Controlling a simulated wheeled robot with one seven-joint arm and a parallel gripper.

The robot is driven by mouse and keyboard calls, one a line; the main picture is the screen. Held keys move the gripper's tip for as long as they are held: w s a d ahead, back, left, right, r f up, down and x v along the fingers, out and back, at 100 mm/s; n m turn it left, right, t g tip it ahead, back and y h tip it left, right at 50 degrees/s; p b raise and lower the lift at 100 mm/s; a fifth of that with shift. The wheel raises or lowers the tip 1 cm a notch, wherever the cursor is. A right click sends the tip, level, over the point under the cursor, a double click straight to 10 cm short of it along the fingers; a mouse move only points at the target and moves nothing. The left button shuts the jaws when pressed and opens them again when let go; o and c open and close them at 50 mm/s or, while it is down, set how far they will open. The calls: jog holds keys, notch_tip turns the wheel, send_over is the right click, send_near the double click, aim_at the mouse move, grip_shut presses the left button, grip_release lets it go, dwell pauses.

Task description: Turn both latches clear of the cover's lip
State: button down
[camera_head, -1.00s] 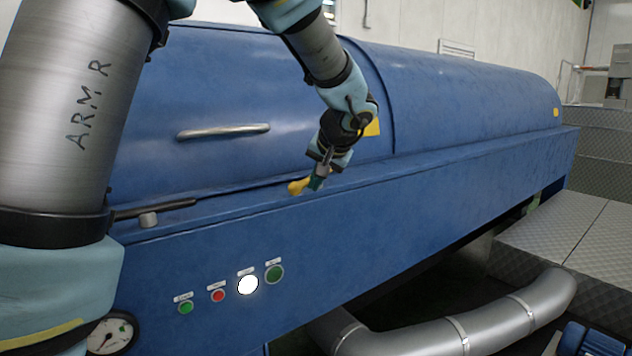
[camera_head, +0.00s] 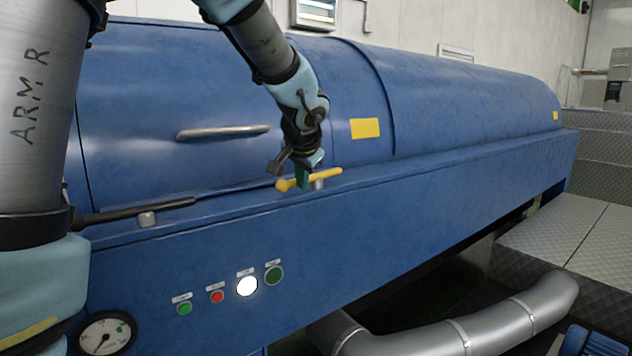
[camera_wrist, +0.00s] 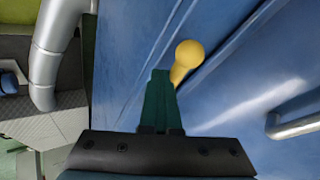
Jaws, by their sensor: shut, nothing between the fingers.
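The blue cover (camera_head: 230,90) lies over a blue body with a ledge along its front. One latch (camera_head: 325,175) is a yellow bar with a round knob on a grey post, lying roughly along the lip. The other latch (camera_head: 170,207) is a dark bar on a grey post at the left, also roughly along the lip. My gripper (camera_head: 303,183) is shut and empty, just beside the yellow bar near its knob; I cannot tell whether they touch. In the wrist view the knob (camera_wrist: 188,53) shows just past the fingertips (camera_wrist: 160,75), to their right.
A bar handle (camera_head: 224,131) stands out from the cover, left of my gripper. Buttons (camera_head: 247,286) and a gauge (camera_head: 107,333) are on the front panel below. A silver pipe (camera_head: 450,325) runs low at the right. The ledge right of the yellow latch is clear.

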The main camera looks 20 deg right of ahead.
jog(key=shift+w+a, duration=0.15)
jog(key=shift+w, duration=0.05)
jog(key=shift+w+a, duration=0.25)
jog(key=shift+w, duration=0.05)
dwell(0.4)
